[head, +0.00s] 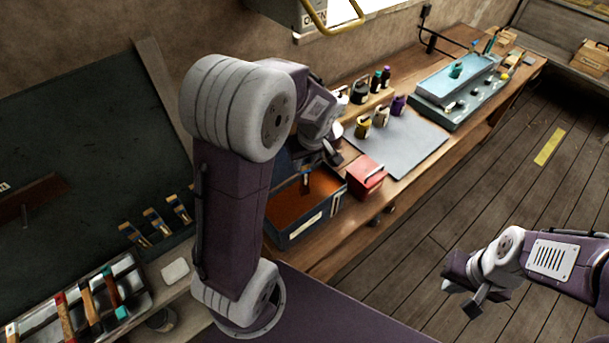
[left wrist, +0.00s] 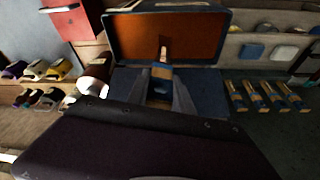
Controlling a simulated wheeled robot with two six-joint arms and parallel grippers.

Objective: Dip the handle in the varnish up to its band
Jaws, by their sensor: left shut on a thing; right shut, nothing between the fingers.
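The varnish bath is a dark blue box filled with orange-brown varnish (head: 292,212). In the left wrist view the varnish (left wrist: 130,35) fills the box at the top centre. My left gripper (head: 319,158) is above the back part of the box, pointing down. It is shut on the handle (head: 306,181), which hangs below it over the varnish. My right gripper (head: 466,292) is shut and empty, away over the floor.
A red box (head: 366,178) stands right of the bath. A grey mat (head: 412,142) and several small bottles (head: 379,117) lie beyond it. Several blue-banded handles (head: 158,222) sit in a rack left of my arm. A tray of tools (head: 45,325) is at lower left.

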